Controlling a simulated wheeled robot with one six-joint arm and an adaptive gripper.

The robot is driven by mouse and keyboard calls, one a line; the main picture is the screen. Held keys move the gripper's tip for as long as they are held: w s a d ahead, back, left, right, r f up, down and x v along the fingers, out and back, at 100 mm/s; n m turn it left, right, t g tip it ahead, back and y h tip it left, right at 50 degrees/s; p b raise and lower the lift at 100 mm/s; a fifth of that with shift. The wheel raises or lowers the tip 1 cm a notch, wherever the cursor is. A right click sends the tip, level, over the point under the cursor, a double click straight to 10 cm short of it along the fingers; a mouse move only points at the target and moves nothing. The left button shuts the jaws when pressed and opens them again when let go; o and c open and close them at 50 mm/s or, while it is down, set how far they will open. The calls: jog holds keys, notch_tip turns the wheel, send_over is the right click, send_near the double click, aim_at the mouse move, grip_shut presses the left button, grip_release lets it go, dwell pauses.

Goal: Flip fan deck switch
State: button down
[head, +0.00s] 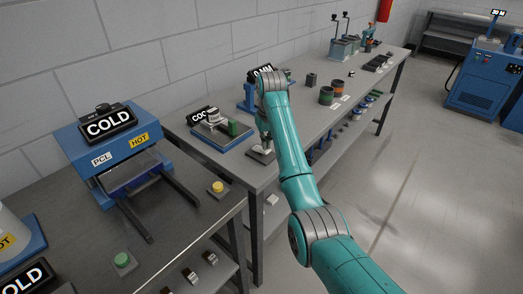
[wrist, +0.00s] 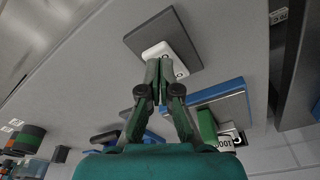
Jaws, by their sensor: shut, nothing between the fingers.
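A white rocker-like switch (wrist: 180,54) sits on a flat dark grey plate (wrist: 150,30) in the wrist view. In the head view the plate (head: 261,157) lies on the bench beside the blue fan deck (head: 217,139), with the white part (head: 266,149) mostly under my gripper. My gripper (wrist: 159,62) is shut and empty, its fingertips overlapping the near edge of the white switch. I cannot tell if they touch it. The fan deck has a green block (head: 236,129) and a partly hidden sign. The switch's position is unclear.
A blue press (head: 110,150) with COLD and HOT signs stands on the nearer bench at left. Another blue stand (head: 248,97) is behind my arm. Dark containers (head: 326,95) stand farther along the bench. The floor at right is open.

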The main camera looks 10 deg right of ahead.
jog(key=shift+f, duration=0.8)
dwell(0.4)
jog(key=shift+r, duration=3.55)
